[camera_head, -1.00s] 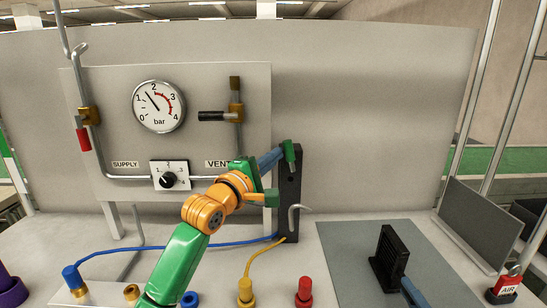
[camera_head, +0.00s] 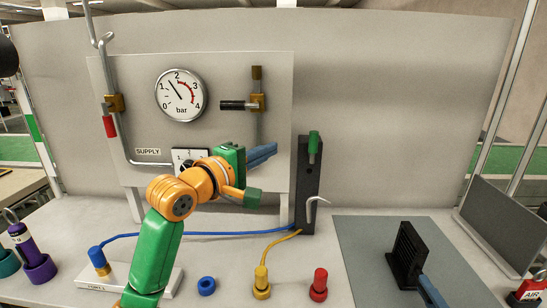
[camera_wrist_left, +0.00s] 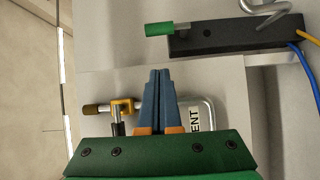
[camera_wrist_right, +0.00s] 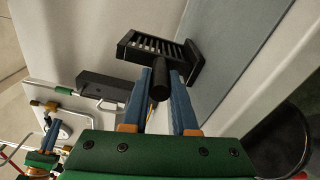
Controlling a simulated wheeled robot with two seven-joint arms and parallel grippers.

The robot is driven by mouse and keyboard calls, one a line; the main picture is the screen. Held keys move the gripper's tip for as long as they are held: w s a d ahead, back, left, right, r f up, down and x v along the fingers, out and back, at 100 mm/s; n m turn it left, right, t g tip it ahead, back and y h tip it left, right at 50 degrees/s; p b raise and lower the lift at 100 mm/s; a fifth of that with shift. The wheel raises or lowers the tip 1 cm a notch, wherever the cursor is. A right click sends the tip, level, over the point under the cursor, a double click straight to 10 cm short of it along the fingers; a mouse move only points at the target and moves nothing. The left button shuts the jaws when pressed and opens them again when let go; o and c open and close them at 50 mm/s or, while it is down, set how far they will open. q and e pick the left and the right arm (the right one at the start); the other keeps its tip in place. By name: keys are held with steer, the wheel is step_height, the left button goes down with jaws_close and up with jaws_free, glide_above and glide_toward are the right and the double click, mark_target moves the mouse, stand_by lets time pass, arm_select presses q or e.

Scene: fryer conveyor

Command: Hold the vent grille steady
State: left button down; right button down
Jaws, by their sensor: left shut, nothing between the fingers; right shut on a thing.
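The black slatted vent grille (camera_head: 408,252) stands upright on the grey mat (camera_head: 360,270) at the right. It also shows in the right wrist view (camera_wrist_right: 178,52). My right gripper (camera_wrist_right: 161,85) is shut on the grille's round black handle; in the head view only its blue fingers (camera_head: 432,290) show, at the lower edge. My left gripper (camera_head: 263,155) is shut and empty, in front of the panel near the valve dial.
A black post (camera_head: 307,195) with a green handle (camera_head: 314,146) and a metal hook stands right of my left gripper. A gauge (camera_head: 180,95) is on the panel. Yellow (camera_head: 261,282) and red (camera_head: 318,285) plugs and a blue ring (camera_head: 206,286) are in front. A grey screen (camera_head: 495,225) stands at right.

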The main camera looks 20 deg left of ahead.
steer(key=c, duration=0.6)
jaws_free()
arm_select(q)
steer(key=v, duration=0.4)
steer(key=shift+s, duration=0.45)
